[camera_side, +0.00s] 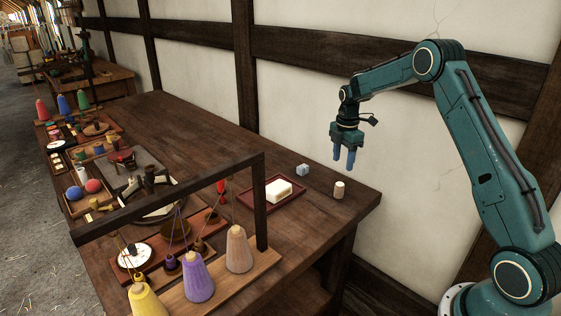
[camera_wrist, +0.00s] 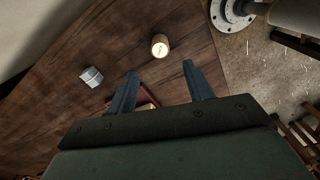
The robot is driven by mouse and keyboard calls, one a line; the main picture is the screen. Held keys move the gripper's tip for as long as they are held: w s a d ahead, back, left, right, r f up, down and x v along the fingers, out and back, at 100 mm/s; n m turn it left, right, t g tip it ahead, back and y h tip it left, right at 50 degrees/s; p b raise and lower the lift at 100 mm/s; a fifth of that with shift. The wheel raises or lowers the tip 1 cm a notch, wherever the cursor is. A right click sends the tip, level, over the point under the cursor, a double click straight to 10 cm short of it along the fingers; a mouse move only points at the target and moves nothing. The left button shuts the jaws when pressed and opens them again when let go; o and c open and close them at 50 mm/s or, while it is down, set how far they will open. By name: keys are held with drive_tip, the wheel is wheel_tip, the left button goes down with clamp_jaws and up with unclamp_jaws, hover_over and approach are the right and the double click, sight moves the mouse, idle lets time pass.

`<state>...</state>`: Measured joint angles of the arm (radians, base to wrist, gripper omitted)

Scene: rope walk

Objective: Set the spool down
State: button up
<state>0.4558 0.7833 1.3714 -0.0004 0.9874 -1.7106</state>
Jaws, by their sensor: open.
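A small pale cylinder (camera_side: 339,189), which looks like the spool, stands upright on the dark wooden table near its right end. It also shows in the wrist view (camera_wrist: 159,49), just beyond the fingertips and apart from them. My gripper (camera_side: 344,163) hangs above the table with its two blue fingers pointing down. The fingers are spread with nothing between them, as the wrist view (camera_wrist: 159,69) also shows.
A grey-blue cube (camera_side: 303,170) lies left of the cylinder. A reddish tray (camera_side: 247,203) holds a pale block (camera_side: 278,190). A dark wooden frame (camera_side: 262,210) stands in front with coloured cones. The table edge (camera_side: 362,207) is close right of the cylinder.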

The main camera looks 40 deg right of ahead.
drive_tip(key=shift+r, duration=0.45)
idle(0.3)
drive_tip(key=s+a+r+m+t, duration=0.1)
drive_tip(key=s+a+r+m, duration=0.2)
drive_tip(key=s+a+r, duration=0.35)
drive_tip(key=s+a+r+m+t, duration=0.2)
drive_tip(key=s+a+r+m, duration=0.15)
drive_tip(key=a+r, duration=0.6)
drive_tip(key=s+a+r+m+t, duration=0.1)
drive_tip(key=s+a+m, duration=0.3)
drive_tip(key=s, duration=0.7)
drive_tip(key=s+a+r+m+t, duration=0.1)
drive_tip(key=s+a+m, duration=0.3)
drive_tip(key=s, duration=0.7)
drive_tip(key=shift+a+r+t, duration=0.25)
drive_tip(key=shift+t, duration=0.05)
